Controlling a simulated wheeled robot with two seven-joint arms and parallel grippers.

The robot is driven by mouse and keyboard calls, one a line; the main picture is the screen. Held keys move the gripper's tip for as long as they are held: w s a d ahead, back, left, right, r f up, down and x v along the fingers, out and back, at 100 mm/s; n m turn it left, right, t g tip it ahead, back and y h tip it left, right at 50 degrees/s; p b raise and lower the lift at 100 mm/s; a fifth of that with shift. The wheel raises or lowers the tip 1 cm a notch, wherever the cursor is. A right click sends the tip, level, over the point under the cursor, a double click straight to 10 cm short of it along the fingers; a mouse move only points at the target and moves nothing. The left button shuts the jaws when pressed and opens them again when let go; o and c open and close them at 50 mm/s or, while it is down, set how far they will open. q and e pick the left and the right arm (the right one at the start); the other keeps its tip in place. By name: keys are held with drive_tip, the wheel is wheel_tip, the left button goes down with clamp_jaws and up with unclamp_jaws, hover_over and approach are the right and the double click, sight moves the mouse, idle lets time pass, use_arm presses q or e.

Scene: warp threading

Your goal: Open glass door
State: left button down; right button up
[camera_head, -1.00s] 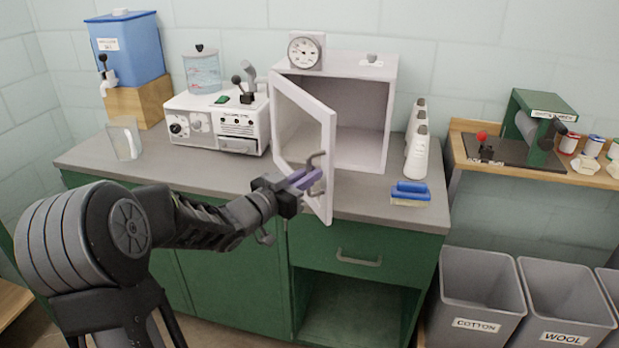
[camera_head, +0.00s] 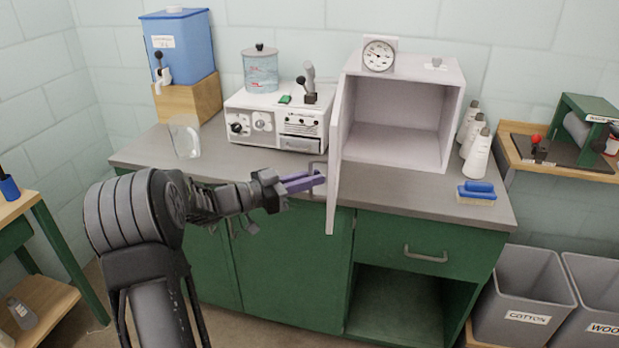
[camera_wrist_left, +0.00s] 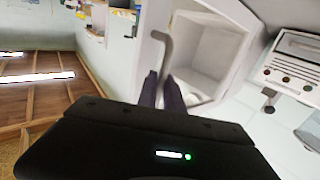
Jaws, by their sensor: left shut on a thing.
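The white cabinet (camera_head: 452,118) stands on the grey counter with its front open and its inside empty. Its door (camera_head: 337,165) is swung out on the left side and shows nearly edge-on in the head view. My left gripper (camera_head: 318,182) is shut on the door's grey handle (camera_head: 318,165), with its purple fingers at the door's outer face. In the left wrist view the curved handle (camera_wrist_left: 163,50) runs down between the two dark fingers, and the cabinet's pale box (camera_wrist_left: 215,50) lies behind. My right gripper is not in view.
A white control box (camera_head: 275,122) with a glass jar (camera_head: 261,70) stands left of the door. A clear container (camera_head: 185,137) is further left. White bottles (camera_head: 477,155) and a blue brush (camera_head: 477,192) sit right of the cabinet. Grey bins (camera_head: 522,300) stand on the floor.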

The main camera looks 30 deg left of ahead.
use_arm(q)
drive_tip(key=c, duration=1.5)
unclamp_jaws()
drive_tip(key=b+v, duration=0.2)
drive_tip(key=v, duration=0.5)
drive_tip(key=shift+s+a, duration=0.15)
drive_tip(key=shift+s, duration=0.15)
